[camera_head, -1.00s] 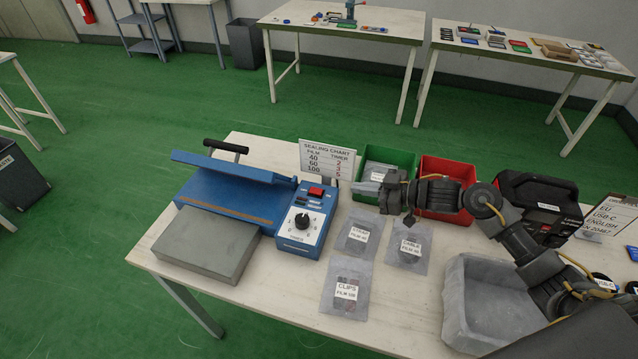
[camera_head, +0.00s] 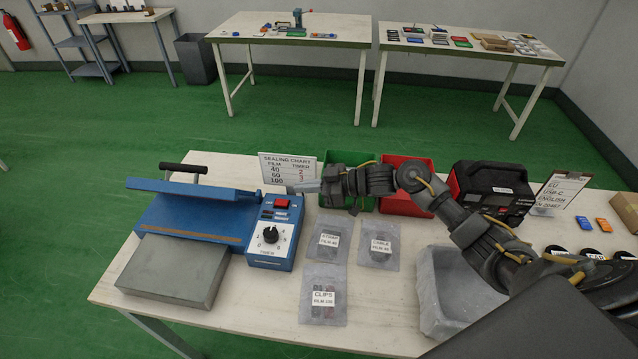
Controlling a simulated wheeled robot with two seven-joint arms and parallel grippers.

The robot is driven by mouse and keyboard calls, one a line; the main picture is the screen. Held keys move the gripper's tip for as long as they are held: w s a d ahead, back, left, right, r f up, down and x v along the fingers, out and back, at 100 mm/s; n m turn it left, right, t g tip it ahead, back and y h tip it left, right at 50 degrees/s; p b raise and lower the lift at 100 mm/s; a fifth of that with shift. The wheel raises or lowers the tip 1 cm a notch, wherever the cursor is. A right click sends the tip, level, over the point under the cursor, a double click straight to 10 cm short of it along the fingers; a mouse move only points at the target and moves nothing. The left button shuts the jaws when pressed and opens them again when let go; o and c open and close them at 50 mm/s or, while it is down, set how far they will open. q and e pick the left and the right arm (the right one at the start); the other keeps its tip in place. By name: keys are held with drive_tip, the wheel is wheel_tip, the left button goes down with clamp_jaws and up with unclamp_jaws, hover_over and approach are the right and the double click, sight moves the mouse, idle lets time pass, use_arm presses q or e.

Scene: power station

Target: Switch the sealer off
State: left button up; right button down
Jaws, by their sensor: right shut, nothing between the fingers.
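The blue sealer (camera_head: 188,222) stands on the left part of the table, its lid arm raised. Its control box (camera_head: 273,238) has a red switch (camera_head: 282,203) on top and a black timer knob (camera_head: 271,235) on a white dial. My right gripper (camera_head: 294,188) is shut and empty. It points left, and its tips show just behind and above the red switch, in front of the sealing chart (camera_head: 288,168). I cannot tell whether the tips touch the switch. My left gripper is not in view.
A grey block (camera_head: 175,268) lies before the sealer. Bags marked strap (camera_head: 327,243), cable (camera_head: 379,247) and clips (camera_head: 323,297) lie to the right. Green (camera_head: 345,160) and red (camera_head: 407,168) bins stand behind my right arm. A grey tray (camera_head: 432,300) is at front right.

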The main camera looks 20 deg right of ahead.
sight(294, 206)
drive_tip(key=x, duration=0.3)
drive_tip(key=shift+w+a+r, duration=0.1)
drive_tip(key=shift+w+a, duration=0.1)
drive_tip(key=shift+a, duration=0.1)
wheel_tip(294, 206, down, 3)
drive_tip(key=shift+r+p, duration=0.15)
drive_tip(key=shift+p, duration=0.3)
drive_tip(key=shift+f, duration=0.8)
